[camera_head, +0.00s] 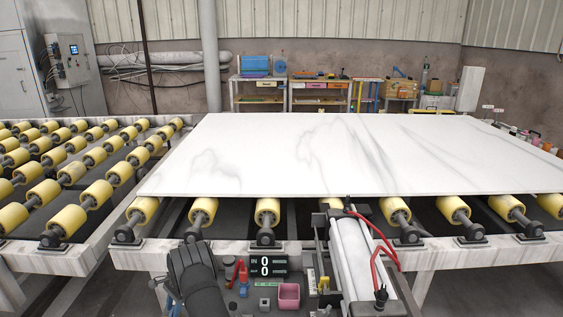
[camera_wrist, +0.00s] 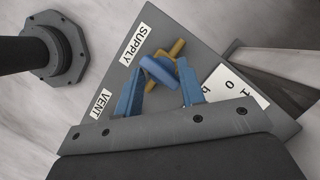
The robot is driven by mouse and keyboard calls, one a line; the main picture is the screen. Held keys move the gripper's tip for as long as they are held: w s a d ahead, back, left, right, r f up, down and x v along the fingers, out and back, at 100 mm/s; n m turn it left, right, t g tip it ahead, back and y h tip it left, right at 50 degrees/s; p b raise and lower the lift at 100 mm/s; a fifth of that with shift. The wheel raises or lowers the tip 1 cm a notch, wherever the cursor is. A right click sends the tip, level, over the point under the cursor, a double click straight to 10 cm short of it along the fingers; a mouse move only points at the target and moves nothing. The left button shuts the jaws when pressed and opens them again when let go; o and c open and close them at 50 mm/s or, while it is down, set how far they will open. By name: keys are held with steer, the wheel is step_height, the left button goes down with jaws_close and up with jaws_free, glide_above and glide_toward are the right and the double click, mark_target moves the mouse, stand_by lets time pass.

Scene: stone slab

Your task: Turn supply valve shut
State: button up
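In the wrist view, a grey plate (camera_wrist: 200,40) carries the labels SUPPLY (camera_wrist: 137,43) and VENT (camera_wrist: 101,103). Beside the SUPPLY label is a brass valve (camera_wrist: 178,48) with a blue handle (camera_wrist: 158,69) lying aslant. My gripper (camera_wrist: 160,74) has its two blue fingers spread, one on each side of the handle. The fingers look open, with gaps showing; I cannot tell whether either one touches the handle. Any valve by the VENT label is hidden. In the head view, my dark wrist (camera_head: 195,275) is at the bottom, left of the display; the fingers are mostly hidden.
A white cylinder (camera_head: 355,255) with red hoses stands further right. A large stone slab (camera_head: 345,155) lies on yellow rollers behind. A dark round flange (camera_wrist: 58,48) sits at left in the wrist view.

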steer(key=shift+a, duration=0.1)
stand_by(0.3)
steer(key=shift+s+r+t+h, duration=0.25)
steer(key=shift+r+t+h, duration=0.05)
steer(key=shift+r, duration=0.2)
steer(key=s+r+n+t+h, duration=0.1)
steer(key=s+r+n+t, duration=0.3)
steer(key=r, duration=0.4)
steer(key=s+r+n+t+h, duration=0.1)
steer(key=s+r+n+t, duration=0.25)
steer(key=r, duration=0.35)
steer(key=x, duration=1.7)
steer(key=shift+f, duration=0.2)
